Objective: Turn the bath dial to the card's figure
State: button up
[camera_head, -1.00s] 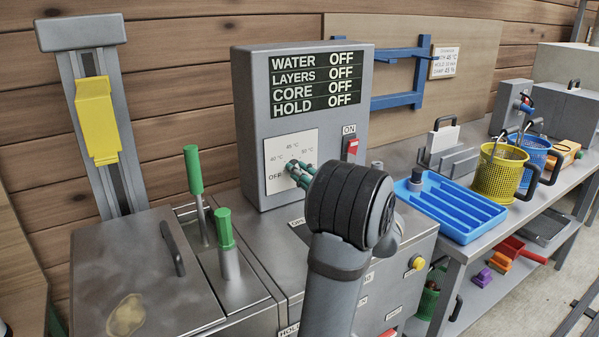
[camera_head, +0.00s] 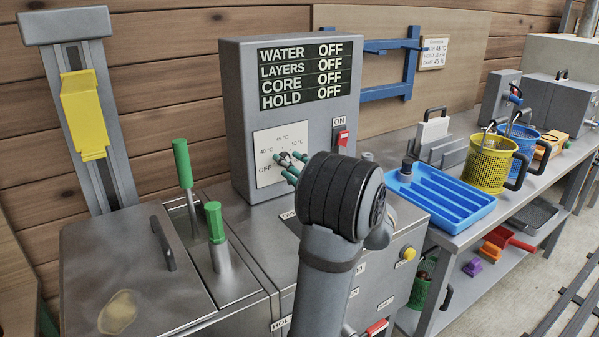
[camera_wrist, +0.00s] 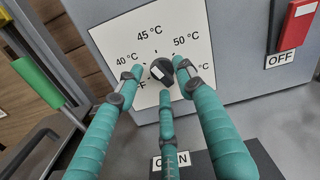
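The bath dial (camera_wrist: 160,72) is a dark round knob with a white mark on its left part, set on a white scale plate (camera_wrist: 150,33). The plate reads OFF, 40, 45 and 50 °C, with another label at right partly hidden. I cannot tell exactly where the mark points. My gripper (camera_wrist: 161,80) has teal fingers spread around the dial, open, with gaps showing between fingertips and knob. In the head view the fingers (camera_head: 291,168) reach the plate. The card (camera_head: 434,52) hangs on the back board; its small print appears to include 45 °C.
The control box (camera_head: 240,115) shows WATER, LAYERS, CORE and HOLD all OFF. A red switch (camera_head: 342,138) sits right of the scale plate. Green-handled levers (camera_head: 182,163) stand left of my arm. A blue tray (camera_head: 440,200) and mesh baskets (camera_head: 490,165) occupy the right bench.

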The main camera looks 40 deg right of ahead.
jog(key=s+a, duration=0.1)
jog(key=s, duration=1)
jog(key=shift+s+a, duration=0.2)
jog(key=shift+a, duration=0.05)
jog(key=shift+c, duration=0.3)
